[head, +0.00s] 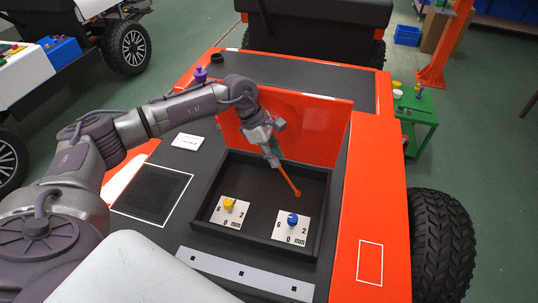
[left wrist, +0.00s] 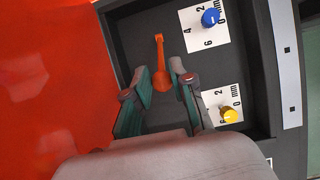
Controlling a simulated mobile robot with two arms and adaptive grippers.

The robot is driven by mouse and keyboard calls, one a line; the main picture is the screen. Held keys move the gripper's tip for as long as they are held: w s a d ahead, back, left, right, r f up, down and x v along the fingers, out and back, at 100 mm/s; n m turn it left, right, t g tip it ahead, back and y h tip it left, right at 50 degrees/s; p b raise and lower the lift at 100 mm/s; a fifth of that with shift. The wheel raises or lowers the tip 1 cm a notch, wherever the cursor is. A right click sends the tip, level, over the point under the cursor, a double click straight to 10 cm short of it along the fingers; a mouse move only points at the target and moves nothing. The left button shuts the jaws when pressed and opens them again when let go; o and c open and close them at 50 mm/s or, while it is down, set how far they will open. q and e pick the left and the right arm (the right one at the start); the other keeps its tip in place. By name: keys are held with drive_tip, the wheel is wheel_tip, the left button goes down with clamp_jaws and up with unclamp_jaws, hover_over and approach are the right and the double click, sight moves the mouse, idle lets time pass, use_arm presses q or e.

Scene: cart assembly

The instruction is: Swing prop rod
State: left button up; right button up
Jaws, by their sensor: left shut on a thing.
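The orange prop rod (head: 290,180) slants down from my left gripper (head: 272,153) over the open black bay (head: 322,205) of the cart. In the left wrist view the prop rod (left wrist: 160,62) shows between the fingers of my left gripper (left wrist: 160,82), which is shut on it. The rod's free end hangs above the bay; whether it touches anything is unclear. The red lid (head: 320,125) stands raised behind the bay. It fills the left of the left wrist view (left wrist: 45,75). My right gripper is not in view.
Inside the bay are a yellow knob (head: 229,204) and a blue knob (head: 292,220) on white dial plates. A grey strip (head: 240,275) lies in front. A purple knob (head: 200,75) stands at the back left. A green stand (head: 418,110) is beyond the right side.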

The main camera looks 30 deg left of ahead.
use_arm(q)
drive_tip(key=shift+w+d+r, duration=0.2)
drive_tip(key=shift+d+r, duration=0.2)
drive_tip(key=shift+d, duration=0.2)
drive_tip(key=shift+w+d+r, duration=0.1)
drive_tip(key=shift+d+r, duration=0.1)
drive_tip(key=shift+d, duration=0.3)
drive_tip(key=shift+w+d+r, duration=0.2)
drive_tip(key=shift+d, duration=0.6)
drive_tip(key=shift+w+d+r, duration=0.15)
drive_tip(key=shift+d+r, duration=0.05)
drive_tip(key=shift+d, duration=0.55)
drive_tip(key=o, duration=0.9)
drive_tip(key=shift+a, duration=0.1)
drive_tip(key=v, duration=1.2)
